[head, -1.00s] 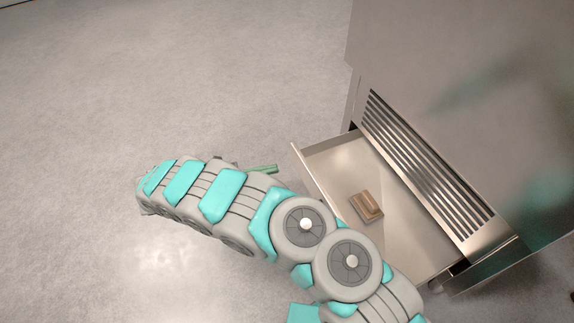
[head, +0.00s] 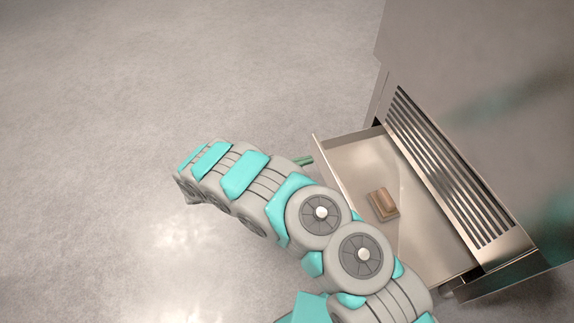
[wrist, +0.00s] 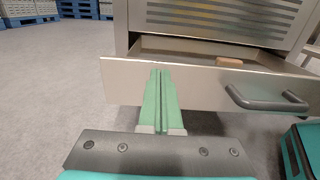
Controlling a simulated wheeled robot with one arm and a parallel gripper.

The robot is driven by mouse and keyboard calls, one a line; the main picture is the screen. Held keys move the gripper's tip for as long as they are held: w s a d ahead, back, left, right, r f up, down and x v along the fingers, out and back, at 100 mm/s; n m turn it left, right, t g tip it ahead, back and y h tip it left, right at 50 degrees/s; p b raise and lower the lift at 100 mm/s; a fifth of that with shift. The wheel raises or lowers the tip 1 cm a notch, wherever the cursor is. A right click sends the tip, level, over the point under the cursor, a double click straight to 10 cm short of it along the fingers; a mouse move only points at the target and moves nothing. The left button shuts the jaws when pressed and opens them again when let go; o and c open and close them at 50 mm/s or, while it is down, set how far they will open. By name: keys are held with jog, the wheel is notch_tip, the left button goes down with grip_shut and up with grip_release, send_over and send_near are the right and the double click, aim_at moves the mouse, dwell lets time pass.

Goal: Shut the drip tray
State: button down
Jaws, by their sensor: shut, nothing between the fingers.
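The drip tray (head: 352,160) is a shallow metal drawer pulled out from under the steel machine. A brown block (head: 383,204) lies inside it. In the wrist view, the tray's front panel (wrist: 205,88) faces me, with a grey bar handle (wrist: 266,101) on its right part. My gripper (wrist: 160,78) has its green fingers shut together and empty. The fingertips are at the left part of the front panel, close to its top edge; I cannot tell if they touch it. In the head view the green fingers (head: 303,161) show just left of the tray, and my arm hides part of its front.
The steel machine (head: 480,70) with a slatted vent (head: 450,170) stands above the tray. Open grey floor (head: 150,80) lies to the left. Blue pallets with crates (wrist: 75,8) stand far off in the wrist view. A teal-edged dark object (wrist: 300,150) is at lower right.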

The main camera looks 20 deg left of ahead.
aim_at(323, 156)
jog(key=shift+x, duration=1.6)
jog(key=b+x, duration=0.3)
jog(key=x, duration=1.6)
jog(key=shift+w+f, duration=0.1)
jog(key=shift+w, duration=0.1)
